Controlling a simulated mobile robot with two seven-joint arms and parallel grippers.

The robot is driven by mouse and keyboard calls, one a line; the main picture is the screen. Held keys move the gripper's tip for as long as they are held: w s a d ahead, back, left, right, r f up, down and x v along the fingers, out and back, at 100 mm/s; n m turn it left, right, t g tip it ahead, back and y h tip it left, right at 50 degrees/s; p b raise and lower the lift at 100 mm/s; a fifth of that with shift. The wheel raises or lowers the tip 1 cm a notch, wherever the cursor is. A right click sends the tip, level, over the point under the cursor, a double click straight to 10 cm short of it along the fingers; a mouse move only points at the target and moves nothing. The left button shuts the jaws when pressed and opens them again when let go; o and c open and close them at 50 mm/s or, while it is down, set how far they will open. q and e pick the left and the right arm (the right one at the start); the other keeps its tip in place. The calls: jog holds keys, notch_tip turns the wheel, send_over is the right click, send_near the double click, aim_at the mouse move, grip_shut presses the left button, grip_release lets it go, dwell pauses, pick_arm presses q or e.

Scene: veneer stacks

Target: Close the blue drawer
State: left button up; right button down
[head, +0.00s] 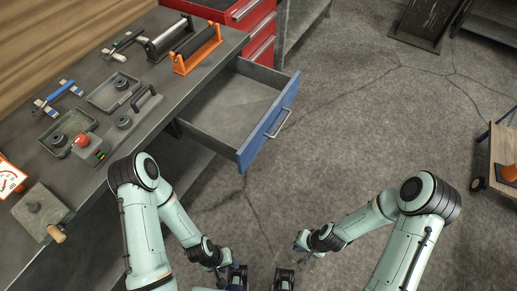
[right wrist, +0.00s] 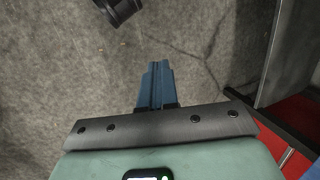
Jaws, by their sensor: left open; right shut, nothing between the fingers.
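The blue drawer (head: 270,121) is pulled out from the right side of the grey workbench in the head view. Its blue front carries a silver bar handle (head: 278,123), and its grey inside is empty where I can see it. My left gripper (head: 233,272) is low in the head view, below the drawer and apart from it, and open; its fingers are hard to make out. My right gripper (head: 299,242) is below and right of the drawer, also apart from it. In the right wrist view its blue fingers (right wrist: 157,85) are together with nothing between them.
The workbench top (head: 185,92) holds an orange-framed roller (head: 197,50), trays, clamps and a red-button box (head: 86,145). A red tool chest (head: 245,15) stands behind the drawer. A wooden cart (head: 503,150) is at the right edge. The concrete floor right of the drawer is clear.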

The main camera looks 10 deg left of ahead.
jog(key=w+a+r+t+y+b, duration=0.1)
jog(key=w+a+r+t+b, duration=0.15)
jog(key=w+r, duration=0.65)
jog(key=w+a+r+t+y+b, duration=0.1)
jog(key=w+a+r+y, duration=0.1)
jog(key=w+a+r, duration=0.35)
jog(key=w+a+r+t+y+b, duration=0.1)
jog(key=w+a+r+y, duration=0.15)
jog(key=r, duration=0.55)
send_near(243, 164)
jog(key=shift+g+h, duration=0.25)
jog(key=shift+h, duration=0.1)
jog(key=x, duration=0.5)
jog(key=shift+w+a+f+p, duration=0.15)
jog(key=shift+w+f+p, duration=0.15)
jog(key=shift+p, duration=0.05)
pick_arm(q)
jog(key=f, duration=0.1)
jog(key=s+f, duration=0.1)
jog(key=f, duration=0.1)
jog(key=s+f, duration=0.1)
jog(key=f, duration=0.1)
pick_arm(e)
jog(key=shift+w+a, duration=0.15)
jog(key=shift+a, duration=0.15)
jog(key=shift+f, duration=0.1)
pick_arm(q)
jog(key=shift+w, duration=0.1)
